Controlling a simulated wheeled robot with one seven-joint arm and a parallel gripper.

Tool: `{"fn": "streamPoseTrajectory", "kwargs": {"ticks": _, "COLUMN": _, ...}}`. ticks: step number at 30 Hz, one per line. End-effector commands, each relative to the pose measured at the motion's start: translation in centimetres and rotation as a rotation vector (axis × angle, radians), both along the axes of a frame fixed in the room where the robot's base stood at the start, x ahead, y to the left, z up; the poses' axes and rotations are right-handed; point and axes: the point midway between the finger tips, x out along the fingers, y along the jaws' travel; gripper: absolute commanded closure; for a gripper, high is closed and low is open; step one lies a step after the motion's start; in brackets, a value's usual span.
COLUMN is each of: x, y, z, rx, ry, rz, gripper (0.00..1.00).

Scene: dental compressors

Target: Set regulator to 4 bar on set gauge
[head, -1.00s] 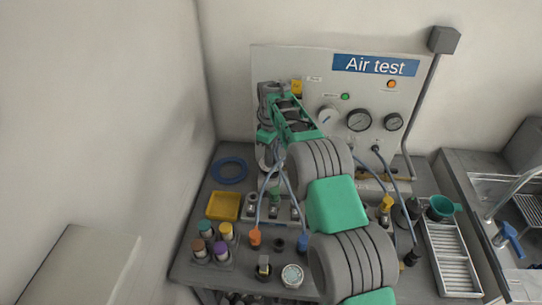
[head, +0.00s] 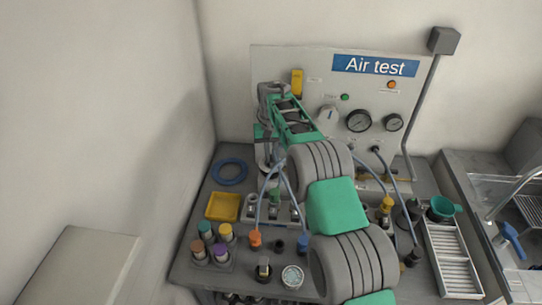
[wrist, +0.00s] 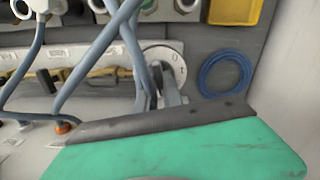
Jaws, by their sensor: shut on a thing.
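The white panel (head: 285,60) stands behind the bench. It carries a white knob (head: 327,116) and two round gauges, a larger one (head: 358,119) and a smaller one (head: 393,122). Their needles are too small to read. My gripper (head: 264,150) is at the panel's lower left, left of and below the white knob and away from it. In the wrist view a round white dial (wrist: 178,57) marked 0 and 1 has a grey handle at its front. My gripper is shut on what looks like this handle; its green body (wrist: 190,150) hides much of the grip.
A yellow lever (head: 297,82), green lamp (head: 345,97) and orange lamp (head: 391,84) are on the panel. Hoses cross the bench near my arm. A blue ring (head: 229,171) and yellow tray (head: 223,207) lie at left. A slatted tray (head: 452,260) is at right.

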Motion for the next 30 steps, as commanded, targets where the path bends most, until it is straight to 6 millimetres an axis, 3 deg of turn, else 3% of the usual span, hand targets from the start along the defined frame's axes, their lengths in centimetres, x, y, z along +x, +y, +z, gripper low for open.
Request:
{"fn": "streamPoseTrajectory", "kwargs": {"ticks": 15, "x": 0.07, "y": -0.08, "z": 0.09, "rx": 0.001, "ry": -0.003, "rz": -0.426, "gripper": 1.0}}
{"fn": "streamPoseTrajectory", "kwargs": {"ticks": 30, "x": 0.07, "y": -0.1, "z": 0.11, "rx": 0.001, "ry": -0.003, "rz": -0.567, "gripper": 1.0}}
